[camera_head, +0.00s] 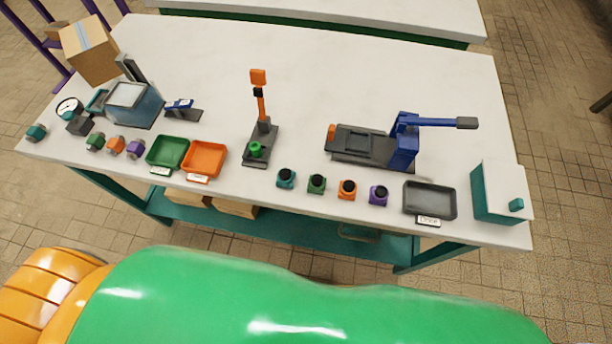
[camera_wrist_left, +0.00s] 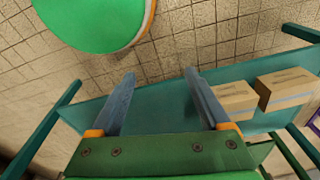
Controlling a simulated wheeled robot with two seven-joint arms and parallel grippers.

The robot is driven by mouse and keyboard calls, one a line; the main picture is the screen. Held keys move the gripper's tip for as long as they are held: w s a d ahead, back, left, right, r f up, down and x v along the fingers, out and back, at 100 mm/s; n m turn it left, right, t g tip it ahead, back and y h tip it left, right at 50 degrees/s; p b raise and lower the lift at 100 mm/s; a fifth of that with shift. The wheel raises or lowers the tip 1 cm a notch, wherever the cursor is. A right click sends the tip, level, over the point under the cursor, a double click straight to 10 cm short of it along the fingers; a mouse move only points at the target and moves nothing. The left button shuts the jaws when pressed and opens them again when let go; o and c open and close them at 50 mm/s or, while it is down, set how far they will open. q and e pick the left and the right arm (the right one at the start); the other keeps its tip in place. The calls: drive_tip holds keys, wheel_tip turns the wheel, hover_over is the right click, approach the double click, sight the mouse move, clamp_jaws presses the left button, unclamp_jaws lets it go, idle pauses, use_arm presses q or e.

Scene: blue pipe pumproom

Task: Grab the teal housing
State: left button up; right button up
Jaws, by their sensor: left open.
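Two small teal parts are on the white table; I cannot tell for sure which is the housing. One teal part with a black top (camera_head: 286,178) stands near the front edge, left of similar green, orange and purple parts. The other teal part with a grey end (camera_head: 36,132) lies at the far left corner, beside green, orange and purple ones. My left gripper (camera_wrist_left: 159,74) shows only in the left wrist view, open and empty, with the table's teal lower shelf behind it. No teal part shows in that view. My right gripper is not in view.
Green tray (camera_head: 151,164), orange tray (camera_head: 218,174) and grey tray (camera_head: 410,207) line the front edge. An orange-handled press (camera_head: 262,128), blue lever tool (camera_head: 404,142) and white-teal box (camera_head: 505,190) stand around. Cardboard boxes (camera_wrist_left: 235,99) sit on the lower shelf (camera_wrist_left: 152,115). The table's back middle is clear.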

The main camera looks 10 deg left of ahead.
use_arm(q)
drive_tip(key=w+d+r+p, duration=0.1)
drive_tip(key=w+r+p, duration=0.1)
drive_tip(key=w+r, duration=0.25)
wheel_tip(320, 180, up, 32)
drive_tip(key=n+h+p, duration=0.2)
drive_tip(key=h+p, duration=0.1)
drive_tip(key=p, duration=0.4)
hover_over(285, 173)
drive_tip(key=s+d, duration=0.4)
drive_tip(key=d, duration=0.1)
drive_tip(key=shift+s+r, duration=0.1)
drive_tip(key=shift+s, duration=0.05)
drive_tip(key=w+a+n+y, duration=0.1)
drive_tip(key=w+a+r+n+g+y, duration=0.1)
drive_tip(key=w+a+r+n+y, duration=0.1)
drive_tip(key=w+a, duration=0.1)
drive_tip(key=shift+a+r, duration=0.1)
drive_tip(key=shift+r, duration=0.05)
drive_tip(key=shift+a+f+g, duration=0.15)
drive_tip(key=shift+f+g, duration=0.15)
drive_tip(key=f, duration=0.6)
drive_tip(key=shift+w+a+f+p, duration=0.1)
drive_tip(key=shift+a+f+p, duration=0.05)
drive_tip(key=shift+a+p, duration=0.15)
clamp_jaws()
